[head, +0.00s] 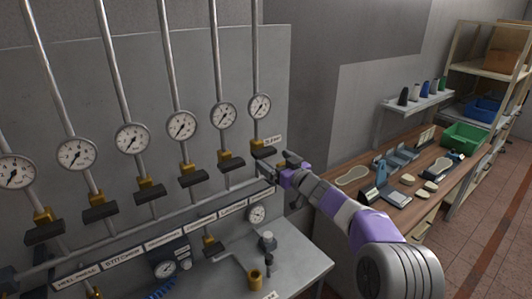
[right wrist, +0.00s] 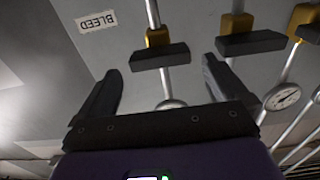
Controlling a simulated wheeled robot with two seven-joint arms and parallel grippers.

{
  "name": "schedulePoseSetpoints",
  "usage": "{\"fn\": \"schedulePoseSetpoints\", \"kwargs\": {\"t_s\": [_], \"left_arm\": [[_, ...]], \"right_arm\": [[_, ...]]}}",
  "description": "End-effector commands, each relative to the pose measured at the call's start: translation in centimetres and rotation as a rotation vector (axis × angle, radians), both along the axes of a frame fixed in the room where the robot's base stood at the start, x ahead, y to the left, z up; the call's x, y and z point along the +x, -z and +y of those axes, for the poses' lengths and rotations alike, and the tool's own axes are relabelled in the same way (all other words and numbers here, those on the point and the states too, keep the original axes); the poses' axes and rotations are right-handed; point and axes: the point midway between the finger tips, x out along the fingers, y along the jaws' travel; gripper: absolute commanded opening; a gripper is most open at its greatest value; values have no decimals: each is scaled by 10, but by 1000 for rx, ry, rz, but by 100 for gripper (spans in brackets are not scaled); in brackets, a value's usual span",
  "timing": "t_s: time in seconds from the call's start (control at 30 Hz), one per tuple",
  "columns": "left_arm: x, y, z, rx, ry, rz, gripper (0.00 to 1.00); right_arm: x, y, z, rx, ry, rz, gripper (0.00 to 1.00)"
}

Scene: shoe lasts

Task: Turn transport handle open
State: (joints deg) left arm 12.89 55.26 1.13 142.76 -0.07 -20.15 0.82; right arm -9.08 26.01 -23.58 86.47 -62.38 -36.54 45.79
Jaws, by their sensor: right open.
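A row of vertical pipes on the wall panel carries several brass valves with black bar handles, all lying roughly crosswise to their pipes. The rightmost handle (head: 264,152) is by the BLEED label (right wrist: 96,21). My right gripper (head: 278,165) is open and empty, just below and right of that handle. In the right wrist view my open fingers (right wrist: 160,88) frame a black handle (right wrist: 160,55), apart from it. Another handle (right wrist: 250,44) is beside the right finger. My left gripper is out of view.
A round gauge (head: 260,106) sits above the rightmost valve, with others along the row. A horizontal manifold pipe (head: 150,226) runs below the handles. A grey bench (head: 290,262) stands beneath. A wooden workbench (head: 345,197) with shoe parts and a green bin (head: 465,137) is at right.

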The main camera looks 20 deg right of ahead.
Motion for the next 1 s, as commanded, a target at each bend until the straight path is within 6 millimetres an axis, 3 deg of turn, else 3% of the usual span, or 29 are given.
{"fn": "schedulePoseSetpoints", "kwargs": {"t_s": [0.3, 0.7, 1.0], "left_arm": [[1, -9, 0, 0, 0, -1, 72], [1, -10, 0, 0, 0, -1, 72], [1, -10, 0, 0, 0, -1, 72]], "right_arm": [[37, -1, 13, -3, 1, 1, 100], [43, 0, 16, 0, 1, 1, 100], [43, 0, 15, 0, 1, 1, 58]]}}
